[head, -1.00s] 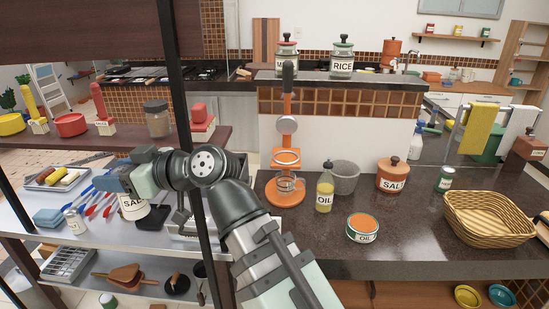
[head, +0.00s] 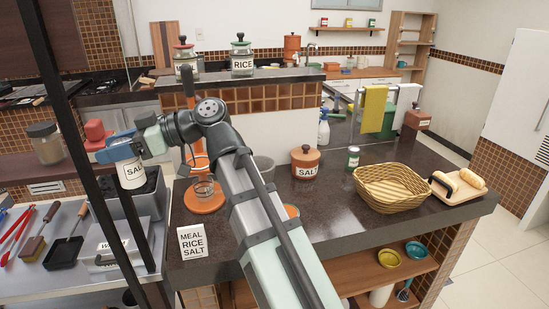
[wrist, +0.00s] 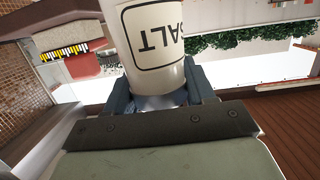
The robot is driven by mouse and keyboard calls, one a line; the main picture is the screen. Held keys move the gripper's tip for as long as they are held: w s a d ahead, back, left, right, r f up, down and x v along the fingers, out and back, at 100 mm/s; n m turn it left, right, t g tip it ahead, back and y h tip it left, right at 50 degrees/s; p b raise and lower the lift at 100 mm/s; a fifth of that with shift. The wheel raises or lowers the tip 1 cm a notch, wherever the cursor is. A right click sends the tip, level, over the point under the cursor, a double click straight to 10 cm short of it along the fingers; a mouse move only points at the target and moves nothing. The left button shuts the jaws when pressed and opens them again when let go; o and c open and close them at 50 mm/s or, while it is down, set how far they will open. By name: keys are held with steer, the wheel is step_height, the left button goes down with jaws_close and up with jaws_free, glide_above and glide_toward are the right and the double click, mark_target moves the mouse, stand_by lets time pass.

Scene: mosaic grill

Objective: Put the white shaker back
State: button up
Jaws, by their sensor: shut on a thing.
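The white shaker (head: 132,176) with a black-framed SALT label hangs below my gripper (head: 122,153) at the left of the head view. It is near the shelf post and left of the counter's near end. In the wrist view the shaker (wrist: 152,42) fills the top middle, its label upside down. My gripper (wrist: 158,98) is shut on one end of it, with a dark finger on each side. A card (head: 193,243) reading MEAL RICE SALT stands on the counter's near left corner. A brown SALT canister (head: 305,165) stands farther back on the counter.
Jars labelled RICE (head: 242,60) and, partly hidden, MEAL (head: 185,62) stand on the raised ledge. An orange juicer (head: 205,200) is partly behind my arm. A wicker basket (head: 392,188) is at the right. A black shelf post (head: 95,150) rises close by.

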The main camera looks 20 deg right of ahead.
steer(key=w+d+f+m+t+h, duration=0.1)
steer(key=w+d+f+m+t, duration=0.15)
steer(key=w+d, duration=1.4)
steer(key=w+d+f+m+t+h, duration=0.15)
steer(key=w+d+f+t, duration=0.25)
steer(key=w+d, duration=1.3)
steer(key=d+f+m+t+h, duration=0.15)
steer(key=d+f, duration=0.25)
steer(key=d, duration=1.3)
steer(key=s+d+f+m+t+h, duration=0.1)
steer(key=d+f+m+t, duration=0.2)
steer(key=d, duration=1.5)
steer(key=d+f+m+t+h, duration=0.15)
steer(key=d+f, duration=0.35)
steer(key=d, duration=1.2)
steer(key=shift+g+y, duration=0.25)
steer(key=shift+g, duration=0.1)
steer(key=shift+d+f, duration=0.15)
steer(key=shift+f, duration=4.55)
steer(key=shift+f, duration=0.15)
steer(key=o, duration=1.1)
